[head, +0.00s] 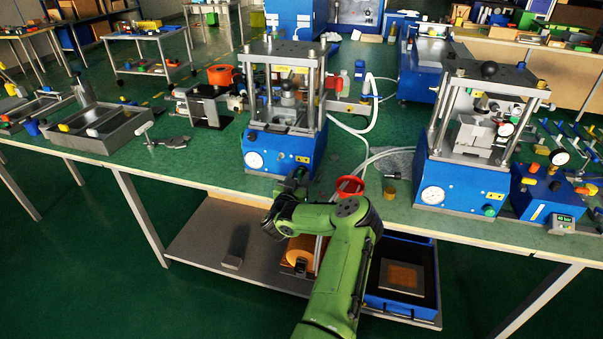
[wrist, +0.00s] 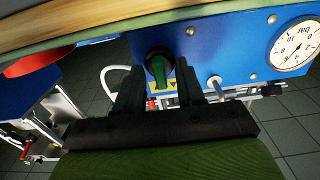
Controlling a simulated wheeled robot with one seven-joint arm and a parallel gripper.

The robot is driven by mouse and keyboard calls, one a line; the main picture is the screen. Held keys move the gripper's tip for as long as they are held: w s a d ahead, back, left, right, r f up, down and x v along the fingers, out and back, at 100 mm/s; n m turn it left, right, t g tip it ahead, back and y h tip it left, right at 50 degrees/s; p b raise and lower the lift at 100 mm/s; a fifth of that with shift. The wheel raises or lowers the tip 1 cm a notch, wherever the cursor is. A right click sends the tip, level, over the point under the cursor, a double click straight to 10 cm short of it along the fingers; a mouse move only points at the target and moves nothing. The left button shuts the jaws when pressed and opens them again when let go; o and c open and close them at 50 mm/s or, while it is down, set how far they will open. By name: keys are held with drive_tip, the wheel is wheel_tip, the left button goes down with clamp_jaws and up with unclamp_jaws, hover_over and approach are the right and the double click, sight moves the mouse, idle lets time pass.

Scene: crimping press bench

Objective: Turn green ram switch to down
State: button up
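The green ram switch (wrist: 158,69) sits on the blue front panel (wrist: 212,62) of the left press in the wrist view. Its green handle runs nearly vertically in that picture, tilted slightly, on a dark round base. The wrist picture appears upside down compared with the head view. My gripper (wrist: 160,80) is open, with one dark finger on each side of the switch and a gap visible around the handle. In the head view my gripper (head: 297,178) is at the lower right front of the left press (head: 268,150) and hides the switch.
A pressure gauge (wrist: 292,45) and a small metal toggle (wrist: 215,84) are on the same panel. A second press (head: 460,185) stands farther right. White hoses (head: 368,112) run between them.

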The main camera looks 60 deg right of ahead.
drive_tip(key=shift+a+r, duration=0.1)
drive_tip(key=shift+a, duration=0.05)
drive_tip(key=c, duration=0.7)
drive_tip(key=shift+m+p, duration=0.3)
drive_tip(key=shift+p, duration=0.1)
drive_tip(key=shift+r+m+p, duration=0.15)
drive_tip(key=shift+m+p, duration=0.25)
drive_tip(key=shift+p, duration=0.15)
drive_tip(key=m+p, duration=0.3)
drive_tip(key=shift+s+m, duration=0.1)
drive_tip(key=shift+m, duration=0.2)
drive_tip(key=m+p, duration=0.1)
drive_tip(key=m, duration=0.2)
drive_tip(key=shift+f+m+p, duration=0.15)
drive_tip(key=shift+m+p, duration=0.15)
drive_tip(key=shift+m, duration=0.7)
drive_tip(key=shift+f+m+p, duration=0.1)
drive_tip(key=shift+m+p, duration=0.2)
drive_tip(key=shift+m, duration=0.7)
